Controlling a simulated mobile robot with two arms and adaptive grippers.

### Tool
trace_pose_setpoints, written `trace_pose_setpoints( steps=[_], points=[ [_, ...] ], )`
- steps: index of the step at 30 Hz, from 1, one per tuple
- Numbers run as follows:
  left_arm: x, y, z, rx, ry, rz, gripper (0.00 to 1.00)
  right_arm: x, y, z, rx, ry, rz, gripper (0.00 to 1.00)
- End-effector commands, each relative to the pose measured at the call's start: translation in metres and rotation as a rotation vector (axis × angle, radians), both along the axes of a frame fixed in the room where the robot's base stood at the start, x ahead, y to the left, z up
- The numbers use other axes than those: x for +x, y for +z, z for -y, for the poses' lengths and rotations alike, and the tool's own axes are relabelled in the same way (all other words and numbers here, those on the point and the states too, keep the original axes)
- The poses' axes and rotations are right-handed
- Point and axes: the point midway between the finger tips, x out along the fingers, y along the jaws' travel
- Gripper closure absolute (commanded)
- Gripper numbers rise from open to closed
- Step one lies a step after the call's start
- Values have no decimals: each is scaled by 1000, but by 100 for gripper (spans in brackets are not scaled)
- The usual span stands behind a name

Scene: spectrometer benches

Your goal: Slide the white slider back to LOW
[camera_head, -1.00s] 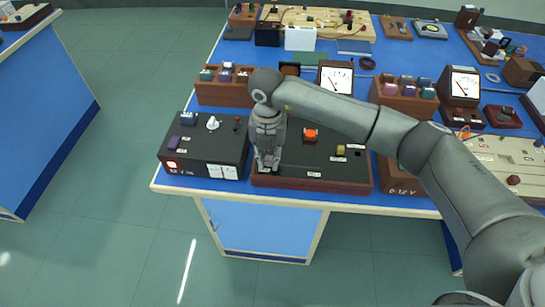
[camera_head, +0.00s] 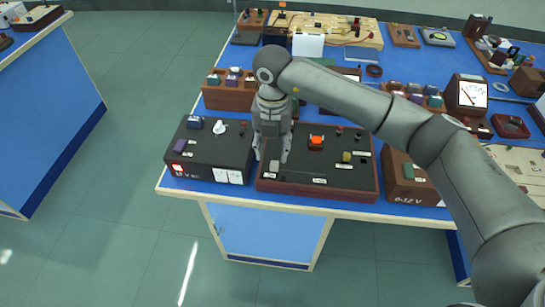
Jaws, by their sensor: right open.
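The black panel with a wooden frame (camera_head: 330,192) lies at the front edge of the blue bench. A small pale block (camera_head: 275,166), which looks like the white slider, shows near its left end. My right gripper (camera_head: 271,157) points down over that end with its fingers apart, one to each side of the pale block in the picture. I cannot tell whether the fingertips touch the panel. The gripper hides the panel behind it, and the labels are too small to read. My left gripper is not in view.
An orange knob (camera_head: 316,141) and a yellowish knob (camera_head: 347,156) stand on the same panel. A black power box (camera_head: 205,155) stands close on the left, a brown box (camera_head: 405,185) on the right. A wooden rack (camera_head: 228,100) stands behind.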

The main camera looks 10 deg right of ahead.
Motion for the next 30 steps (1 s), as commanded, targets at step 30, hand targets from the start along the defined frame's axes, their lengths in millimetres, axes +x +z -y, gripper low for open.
trace_pose_setpoints(
  steps=[30],
  points=[
    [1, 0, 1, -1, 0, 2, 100, 0, 63, -1, 0, 1, 0, 59]
  ],
)
